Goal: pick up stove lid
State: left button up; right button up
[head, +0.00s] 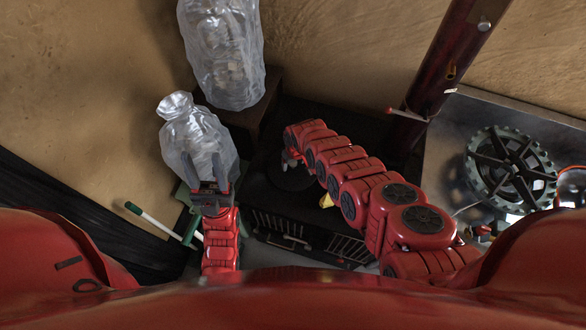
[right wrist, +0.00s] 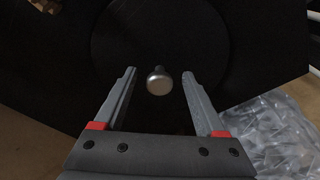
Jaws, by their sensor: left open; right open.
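The stove lid (right wrist: 160,35) is a flat, dark round disc with a silver knob (right wrist: 159,82), seen in the right wrist view. In the head view the lid (head: 290,178) lies on the black stove top, partly hidden by my right arm. My right gripper (right wrist: 159,76) is open, its fingers on either side of the knob in the picture and apart from it. How far it is above the lid I cannot tell. My left gripper (head: 209,183) is open and empty in front of a clear plastic bag.
The black stove (head: 310,215) has grilles at its front. A filled clear plastic bag (head: 196,135) stands left of it, another (head: 222,50) behind. A dark reddish post (head: 440,75) rises at the right. A metal surface (head: 450,150) bears a toothed black wheel (head: 510,168).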

jog(key=shift+f, duration=0.25)
grip_shut()
jog(key=shift+w, duration=0.1)
dwell(1.2)
